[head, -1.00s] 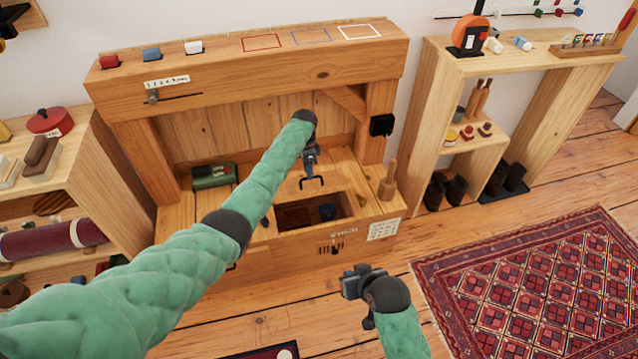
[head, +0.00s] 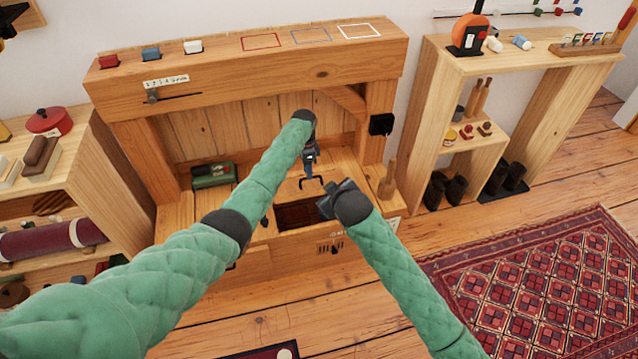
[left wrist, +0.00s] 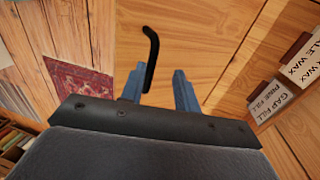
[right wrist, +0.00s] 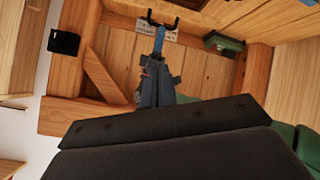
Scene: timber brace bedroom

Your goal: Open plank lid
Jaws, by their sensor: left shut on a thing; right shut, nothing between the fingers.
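The wooden plank lid (head: 287,187) lies in the bench top, behind a dark open compartment (head: 293,216). Its black bar handle (head: 311,183) stands up and also shows in the left wrist view (left wrist: 151,58). In the right wrist view the handle (right wrist: 160,24) shows beyond my grippers.
A green box (head: 213,174) stands at the bench's back left. A wooden mallet (head: 388,180) stands to the right of the compartment. A black box (head: 381,124) is on the right post. Open floor lies in front, with a red rug (head: 535,285) at right.

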